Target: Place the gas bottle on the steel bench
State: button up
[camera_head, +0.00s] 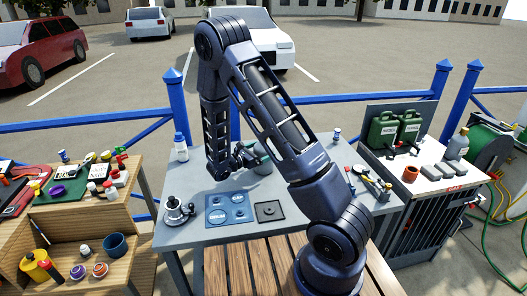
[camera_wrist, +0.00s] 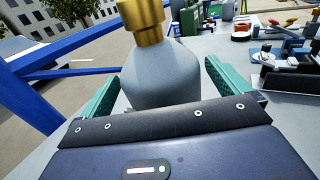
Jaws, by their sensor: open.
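The gas bottle (camera_wrist: 162,72) is grey with a brass-coloured valve (camera_wrist: 142,20) and fills the middle of the wrist view. It stands between the two teal fingers of my gripper (camera_wrist: 165,88), which is open, with a visible gap on the right side. Its base is hidden behind my gripper's body, so I cannot tell whether it touches the surface. In the head view my gripper (camera_head: 253,155) is low over the back of the grey steel bench (camera_head: 205,236). My arm hides most of the bottle there.
On the bench are a blue plate (camera_head: 228,208), a dark square plate (camera_head: 269,210), a small metal stove-like item (camera_head: 176,211) and a white bottle (camera_head: 181,148). Green jerrycans (camera_head: 384,131) stand on a cabinet to the right. A blue railing (camera_head: 320,98) runs behind.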

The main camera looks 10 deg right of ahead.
jog(key=v, duration=1)
jog(key=shift+a, duration=0.15)
jog(key=shift+m+g+h, duration=0.3)
jog(key=shift+m+g, duration=0.2)
jog(key=shift+g, duration=0.2)
jog(key=shift+w+r+x, duration=0.1)
jog(key=shift+w+x, duration=0.05)
jog(key=shift+x, duration=1.85)
jog(key=shift+w+r+x, duration=0.1)
jog(key=shift+x, duration=1.9)
jog(key=shift+w+r+x, duration=0.1)
jog(key=shift+w+x, duration=0.05)
jog(key=shift+x, duration=1.85)
jog(key=shift+a, duration=0.15)
jog(key=c, duration=1.7)
